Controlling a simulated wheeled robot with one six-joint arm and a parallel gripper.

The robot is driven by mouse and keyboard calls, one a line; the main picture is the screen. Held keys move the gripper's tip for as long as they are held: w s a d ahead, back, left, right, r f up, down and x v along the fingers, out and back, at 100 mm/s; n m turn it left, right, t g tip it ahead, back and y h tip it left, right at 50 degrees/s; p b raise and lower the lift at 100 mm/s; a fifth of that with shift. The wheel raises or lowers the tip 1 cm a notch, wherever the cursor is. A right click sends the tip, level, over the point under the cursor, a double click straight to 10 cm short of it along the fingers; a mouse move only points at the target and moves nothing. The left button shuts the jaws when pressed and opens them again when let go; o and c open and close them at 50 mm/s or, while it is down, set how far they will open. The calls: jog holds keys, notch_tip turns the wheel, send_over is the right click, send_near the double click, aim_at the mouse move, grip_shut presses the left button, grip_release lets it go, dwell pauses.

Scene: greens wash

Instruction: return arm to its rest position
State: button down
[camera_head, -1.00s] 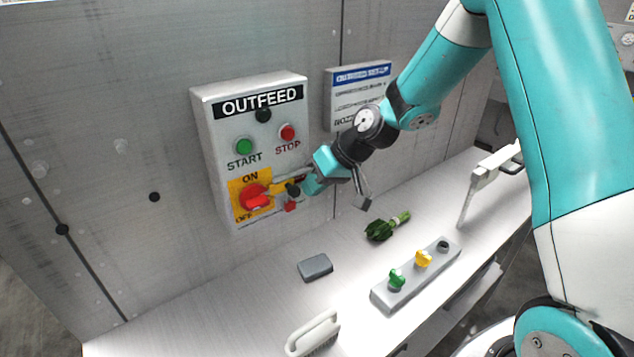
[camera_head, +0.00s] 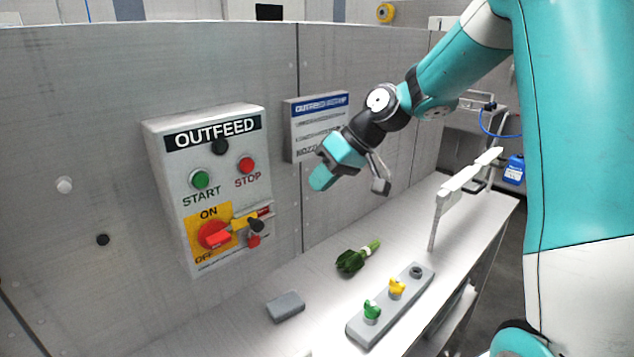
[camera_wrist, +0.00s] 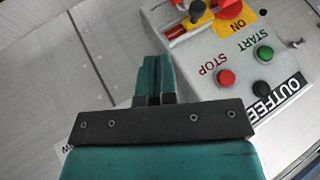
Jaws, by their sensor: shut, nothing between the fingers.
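My gripper (camera_head: 318,180) is in the air in front of the wall, to the right of the OUTFEED box and apart from it. In the wrist view its two teal fingers (camera_wrist: 154,75) are together with nothing between them. The grey OUTFEED box (camera_head: 160,148) has a green START button (camera_head: 200,179), a red STOP button (camera_head: 246,165) and a red rotary switch (camera_head: 212,236) on a yellow ON/OFF plate. A yellow piece with a dark knob (camera_head: 254,226) sits beside the switch. The box also shows in the wrist view (camera_wrist: 192,52).
Below on the metal bench lie a grey block (camera_head: 286,307), a bunch of greens (camera_head: 351,260) and a grey strip (camera_head: 361,329) with green and yellow knobs. A white-topped stand (camera_head: 447,205) rises at the bench's right. A sign (camera_head: 318,127) hangs behind my arm.

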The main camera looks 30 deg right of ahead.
jog(key=s+a+r+n+g+h+b, duration=0.1)
jog(key=s+a+n+g, duration=0.15)
jog(key=s+a, duration=1.05)
jog(key=s+a+f+n+g+h, duration=0.1)
jog(key=s, duration=1.2)
jog(key=shift+s+f+h+b, duration=0.2)
jog(key=shift+h+b, duration=0.1)
jog(key=shift+b, duration=0.15)
jog(key=shift+r+g, duration=0.1)
jog(key=shift+g, duration=0.15)
